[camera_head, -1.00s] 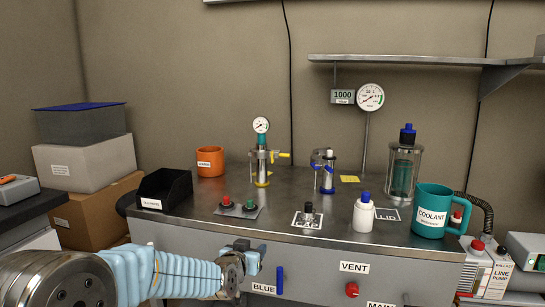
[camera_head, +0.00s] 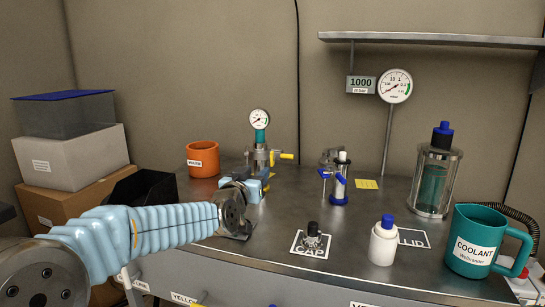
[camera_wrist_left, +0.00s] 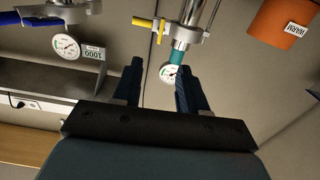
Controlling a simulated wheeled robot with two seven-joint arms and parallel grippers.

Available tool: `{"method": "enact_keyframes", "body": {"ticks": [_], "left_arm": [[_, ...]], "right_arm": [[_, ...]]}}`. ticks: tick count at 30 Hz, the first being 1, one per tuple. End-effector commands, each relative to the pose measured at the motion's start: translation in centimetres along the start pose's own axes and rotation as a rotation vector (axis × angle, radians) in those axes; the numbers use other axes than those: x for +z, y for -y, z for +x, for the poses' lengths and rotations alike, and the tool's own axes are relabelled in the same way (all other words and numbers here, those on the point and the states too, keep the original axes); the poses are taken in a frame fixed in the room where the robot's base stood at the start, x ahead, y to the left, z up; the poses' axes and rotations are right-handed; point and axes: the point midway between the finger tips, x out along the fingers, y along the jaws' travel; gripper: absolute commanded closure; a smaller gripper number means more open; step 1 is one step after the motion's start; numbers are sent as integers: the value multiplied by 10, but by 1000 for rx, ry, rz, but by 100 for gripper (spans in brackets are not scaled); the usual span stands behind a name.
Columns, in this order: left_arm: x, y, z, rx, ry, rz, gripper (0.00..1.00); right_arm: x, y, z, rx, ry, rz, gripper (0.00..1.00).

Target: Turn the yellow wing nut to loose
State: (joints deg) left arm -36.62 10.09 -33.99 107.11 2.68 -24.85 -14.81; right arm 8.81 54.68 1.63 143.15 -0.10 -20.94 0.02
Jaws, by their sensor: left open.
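The yellow wing nut (camera_head: 286,156) sticks out to the right from the clamp of a metal fitting (camera_head: 261,157) at the back of the bench. A dial gauge (camera_head: 259,117) on a teal stem stands on that fitting. In the left wrist view the yellow wing nut (camera_wrist_left: 146,23) is at the top, beyond the fingers. My left gripper (camera_head: 262,177) is in front of the fitting, over the bench, and hides its lower part. In the wrist view the gripper (camera_wrist_left: 157,75) is open and empty, apart from the nut. My right gripper is not in view.
A second fitting with a blue handle (camera_head: 324,173) stands to the right. An orange cup (camera_head: 203,159) is to the left. A glass jar (camera_head: 434,178), a white bottle (camera_head: 383,243) and a teal coolant mug (camera_head: 478,240) stand on the right. The bench between the two fittings is clear.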

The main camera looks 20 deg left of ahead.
Motion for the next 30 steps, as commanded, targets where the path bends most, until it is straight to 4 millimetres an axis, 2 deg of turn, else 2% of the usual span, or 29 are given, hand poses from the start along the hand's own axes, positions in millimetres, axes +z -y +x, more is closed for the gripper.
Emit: {"method": "enact_keyframes", "body": {"ticks": [9,15,21,30], "left_arm": [[0,0,71,-1,4,5,58],[-1,0,108,-1,3,3,58],[1,0,125,0,2,1,58],[2,0,126,0,2,0,59]], "right_arm": [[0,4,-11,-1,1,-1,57],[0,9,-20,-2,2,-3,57],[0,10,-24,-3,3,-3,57],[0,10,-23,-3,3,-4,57]]}}
